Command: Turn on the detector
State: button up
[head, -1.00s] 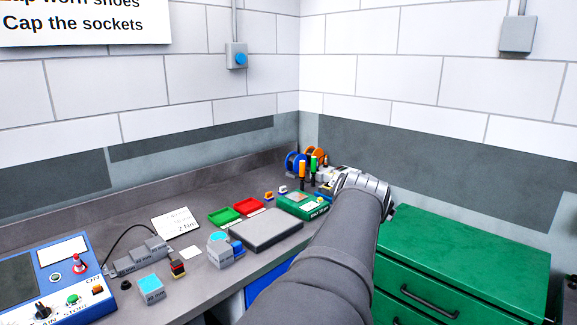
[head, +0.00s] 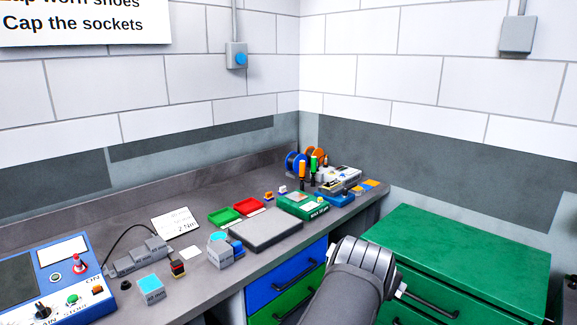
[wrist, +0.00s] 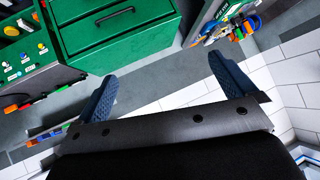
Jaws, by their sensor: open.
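The detector seems to be the blue console (head: 55,280) at the left end of the bench in the head view.
A green drawer cabinet (head: 470,255) stands to the right of my wrist. Grey blocks, a flat grey plate (head: 266,230), red and green trays and cable reels crowd the bench (head: 205,290). A wall box with a blue button (head: 240,59) hangs above the bench.

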jog(key=shift+s+a+f, duration=0.25)
jog(key=shift+s+f, duration=0.15)
jog(key=shift+s, duration=0.1)
